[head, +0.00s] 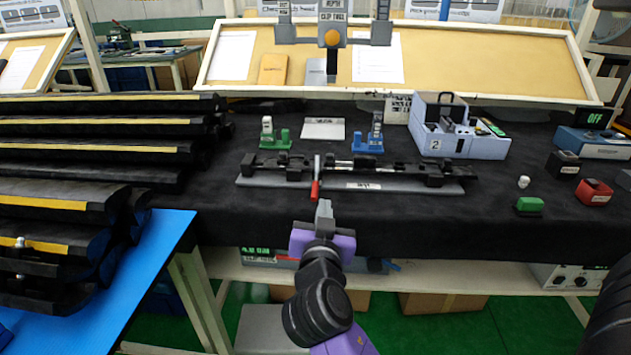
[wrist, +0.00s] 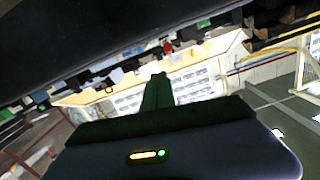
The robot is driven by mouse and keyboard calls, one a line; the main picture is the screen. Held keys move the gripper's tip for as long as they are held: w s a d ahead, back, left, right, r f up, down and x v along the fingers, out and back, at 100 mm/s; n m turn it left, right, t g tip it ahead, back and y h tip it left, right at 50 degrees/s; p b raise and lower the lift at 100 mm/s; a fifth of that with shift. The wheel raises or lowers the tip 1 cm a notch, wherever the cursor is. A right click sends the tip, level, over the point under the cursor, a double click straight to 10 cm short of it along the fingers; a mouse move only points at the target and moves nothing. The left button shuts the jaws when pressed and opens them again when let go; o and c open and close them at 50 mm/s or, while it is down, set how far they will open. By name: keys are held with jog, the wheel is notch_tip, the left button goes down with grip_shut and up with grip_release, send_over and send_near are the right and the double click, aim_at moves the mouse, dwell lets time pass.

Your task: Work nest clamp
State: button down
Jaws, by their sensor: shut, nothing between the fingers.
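The work nest (head: 350,178) is a long grey plate with black blocks and a dark bar along it, lying on the black bench top. Its clamp lever has a red handle (head: 315,191) that points toward me at the nest's front edge, left of the middle. My gripper (head: 324,210) is shut and empty, just in front of and below the red handle in the head view; I cannot tell whether they touch. In the wrist view the closed fingers (wrist: 157,90) point toward the bench, and a small red spot (wrist: 168,47) shows beyond them.
Behind the nest stand a green fixture (head: 275,135), a blue fixture (head: 369,140) and a grey-blue box marked 2 (head: 455,135). Dark padded trims (head: 100,150) are stacked at the left. Small green (head: 529,206) and red (head: 594,192) blocks sit at the right.

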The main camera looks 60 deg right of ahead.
jog(key=a+r+p, duration=0.1)
jog(key=a+r, duration=0.2)
jog(key=p, duration=0.2)
send_over(316, 193)
jog(key=s+a, duration=0.2)
jog(key=a, duration=0.1)
jog(key=shift+s+d+r+t, duration=0.15)
jog(key=shift+d+t, duration=0.05)
jog(key=shift+t, duration=0.1)
jog(key=f, duration=0.2)
jog(key=w+f, duration=0.1)
jog(key=shift+d+f, duration=0.1)
jog(key=shift+d, duration=0.25)
jog(key=shift+w+f, duration=0.15)
jog(key=shift+f, duration=0.35)
jog(key=shift+f+b, duration=0.15)
jog(key=shift+b, duration=0.3)
